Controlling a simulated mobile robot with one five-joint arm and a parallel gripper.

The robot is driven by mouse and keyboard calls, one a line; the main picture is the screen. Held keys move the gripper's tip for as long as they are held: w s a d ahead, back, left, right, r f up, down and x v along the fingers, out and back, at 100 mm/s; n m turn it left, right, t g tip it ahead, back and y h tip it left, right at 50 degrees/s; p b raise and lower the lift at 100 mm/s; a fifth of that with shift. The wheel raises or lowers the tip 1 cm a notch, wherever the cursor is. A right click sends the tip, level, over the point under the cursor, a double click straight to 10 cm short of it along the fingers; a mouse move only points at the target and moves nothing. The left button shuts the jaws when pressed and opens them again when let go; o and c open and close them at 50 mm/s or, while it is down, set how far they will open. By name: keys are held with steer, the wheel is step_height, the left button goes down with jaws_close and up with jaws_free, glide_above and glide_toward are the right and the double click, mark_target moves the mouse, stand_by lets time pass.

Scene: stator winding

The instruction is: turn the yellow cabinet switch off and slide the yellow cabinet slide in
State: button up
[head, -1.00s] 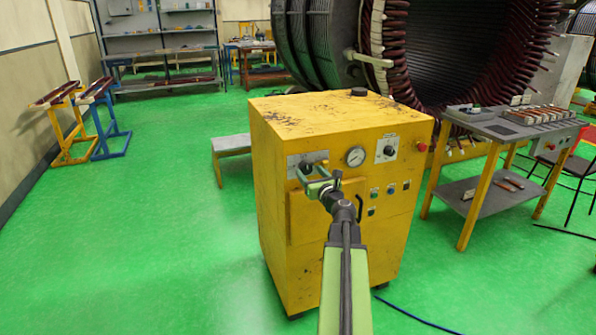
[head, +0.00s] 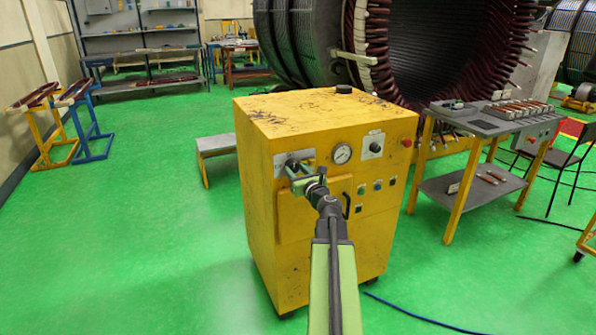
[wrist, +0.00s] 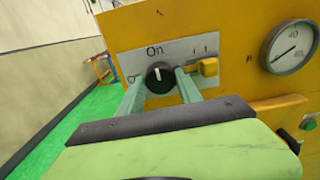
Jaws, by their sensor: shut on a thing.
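The yellow cabinet (head: 325,125) stands in the middle of the head view. Its switch is a black round knob (wrist: 160,74) on a grey plate (wrist: 178,50), seen in the wrist view. The knob's white mark points up toward the word "On"; a "0" is at its left. My gripper (wrist: 160,86) is shut on the knob, one finger on each side. In the head view my gripper (head: 299,178) covers the knob. A small yellow block (wrist: 208,67), possibly the slide, sits on the plate just right of the right finger. Below, a yellow panel (head: 310,212) appears to jut from the front.
A gauge (head: 342,154), a second black knob (head: 376,146) and a black handle (head: 346,205) are on the cabinet front. A grey side table (head: 480,125) stands at the right, a low bench (head: 215,146) at the left. A blue cable (head: 425,318) lies on the green floor.

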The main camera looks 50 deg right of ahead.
steer(key=shift+s+d+f, duration=0.1)
steer(key=shift+s, duration=0.05)
steer(key=n, duration=0.8)
steer(key=shift+n, duration=0.4)
steer(key=n, duration=0.8)
steer(key=shift+n, duration=0.6)
steer(key=o, duration=1.4)
steer(key=shift+c, duration=0.2)
